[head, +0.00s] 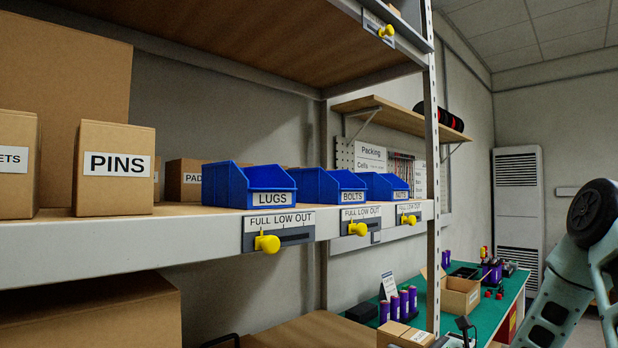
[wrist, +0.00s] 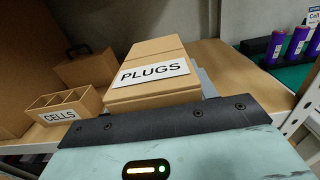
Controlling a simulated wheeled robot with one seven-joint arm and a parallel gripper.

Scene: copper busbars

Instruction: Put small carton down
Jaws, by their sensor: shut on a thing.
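The small carton, brown cardboard with a white PLUGS label (wrist: 150,50), fills the middle of the wrist view. Its top corner also shows at the bottom edge of the head view (head: 400,333). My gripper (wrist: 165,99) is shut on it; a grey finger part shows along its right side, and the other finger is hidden. The carton is over the wooden lower shelf (wrist: 237,72) and looks tilted in the wrist view. I cannot tell whether its underside touches the board.
A divided CELLS box (wrist: 58,117) and a brown carton (wrist: 84,66) stand to the left on the lower shelf. A white shelf post (head: 432,170) is close by on the right. Beyond it is a green bench (head: 490,312) with purple cells. Blue bins (head: 248,187) line the shelf above.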

